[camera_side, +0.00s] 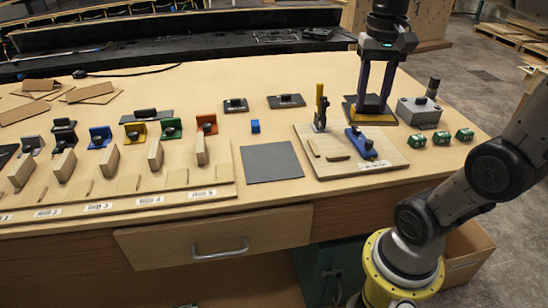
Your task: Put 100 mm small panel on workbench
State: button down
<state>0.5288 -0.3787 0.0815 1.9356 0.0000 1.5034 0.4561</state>
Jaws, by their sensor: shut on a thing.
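My gripper (374,106) points straight down at the back right of the workbench (330,82). Its two long dark fingers are shut at a dark panel (351,108) with a yellow strip along its front. The panel is low at the bench top; whether it touches the bench cannot be told. The fingers hide part of it. Two small dark panels with knobs, one at the left (235,105) and one at the right (286,101), lie on the bench left of my gripper. Their sizes cannot be read.
A wooden fixture board (385,170) with a yellow-handled clamp (321,105) and blue part (361,142) stands in front. A grey box (418,111) and small green blocks (442,137) are right. A grey mat (271,162) lies bare. Coloured holders (171,128) fill the left.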

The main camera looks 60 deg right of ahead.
jog(key=w+a+f+n, duration=0.2)
jog(key=w+a+f, duration=0.2)
jog(key=w+a, duration=0.3)
jog(key=w+f, duration=0.2)
jog(key=w, duration=0.2)
jog(key=w+d+f, duration=0.1)
jog(key=w+f, duration=0.2)
jog(key=w, duration=0.1)
jog(key=w+f, duration=0.3)
jog(key=w, duration=0.1)
jog(key=shift+w+d+f, duration=0.1)
jog(key=shift+d+f, duration=0.05)
jog(key=shift+w+f, duration=0.35)
jog(key=shift+f, duration=0.15)
jog(key=shift+w+d+f, duration=0.1)
jog(key=shift+w+f, duration=0.1)
jog(key=shift+f, duration=1.55)
jog(key=shift+f, duration=0.1)
jog(key=shift+c, duration=2.3)
grip_release()
